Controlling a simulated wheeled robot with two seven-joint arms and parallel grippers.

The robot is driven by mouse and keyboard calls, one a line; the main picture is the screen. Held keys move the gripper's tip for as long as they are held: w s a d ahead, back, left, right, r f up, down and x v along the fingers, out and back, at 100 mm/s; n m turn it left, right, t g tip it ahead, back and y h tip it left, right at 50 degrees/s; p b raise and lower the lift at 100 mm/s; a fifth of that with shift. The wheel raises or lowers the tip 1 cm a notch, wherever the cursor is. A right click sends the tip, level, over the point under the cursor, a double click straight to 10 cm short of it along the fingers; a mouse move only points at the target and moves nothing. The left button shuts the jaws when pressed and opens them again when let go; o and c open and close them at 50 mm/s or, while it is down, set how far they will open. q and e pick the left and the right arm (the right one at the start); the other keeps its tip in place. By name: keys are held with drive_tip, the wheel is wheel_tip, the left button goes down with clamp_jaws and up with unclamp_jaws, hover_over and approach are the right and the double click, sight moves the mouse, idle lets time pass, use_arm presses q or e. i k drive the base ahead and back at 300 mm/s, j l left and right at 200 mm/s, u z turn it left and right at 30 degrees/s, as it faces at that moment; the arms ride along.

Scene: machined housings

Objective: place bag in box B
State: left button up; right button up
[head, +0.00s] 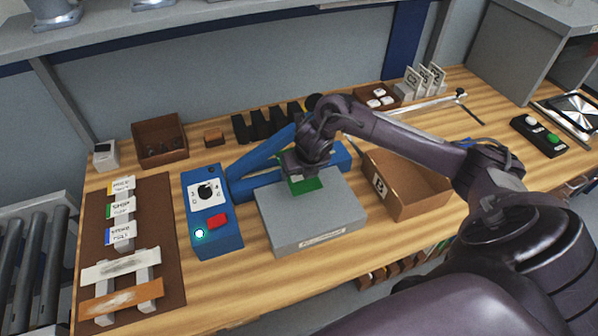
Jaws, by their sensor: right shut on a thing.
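My right gripper (302,168) reaches in from the right and points down over a grey block-like platform (312,222). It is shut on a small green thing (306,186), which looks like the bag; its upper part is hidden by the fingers. The green thing is at the platform's far part; I cannot tell whether it touches the top. Box B (378,184) is an open brown box with a "B" label, right of the platform and partly behind my right arm. The part of its inside that shows looks empty. My left gripper is not in view.
A blue control box (211,215) with a dial, red button and lit green lamp stands left of the platform. Blue bars (262,158) lie behind the platform. A brown board (160,230) with labelled strips is at left. A brown tray (160,140) sits at the back.

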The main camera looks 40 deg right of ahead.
sight(402, 186)
drive_tip(key=k+j, duration=0.2)
drive_tip(key=k, duration=0.15)
drive_tip(key=k+j, duration=0.15)
drive_tip(key=k, duration=0.2)
drive_tip(key=k+l, duration=0.1)
drive_tip(key=l, duration=1.45)
